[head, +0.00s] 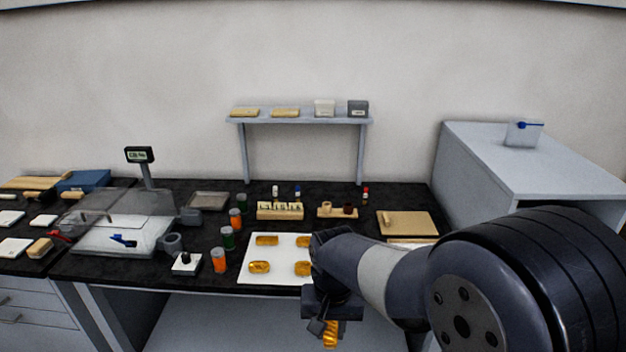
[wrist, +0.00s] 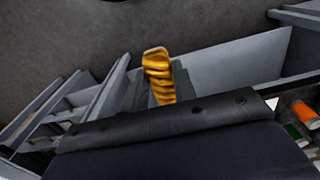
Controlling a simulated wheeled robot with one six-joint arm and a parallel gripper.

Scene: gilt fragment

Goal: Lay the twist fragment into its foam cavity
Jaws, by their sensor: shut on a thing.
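The gilt twist fragment (head: 330,336) is a ribbed golden piece. It hangs below my gripper (head: 324,328) in front of the bench edge in the head view. In the wrist view the same fragment (wrist: 158,75) stands out past the dark gripper body, its ridges and flat pale end showing. My gripper is shut on it; the jaws are mostly hidden in both views. I cannot make out the foam cavity in either view.
A white mat (head: 281,254) on the black bench bears several golden pieces; my arm covers its right side. Orange- and green-banded jars (head: 219,260) stand left of it. A tan box (head: 406,223) lies at right, near a grey cabinet (head: 520,165). A shelf (head: 300,120) stands behind.

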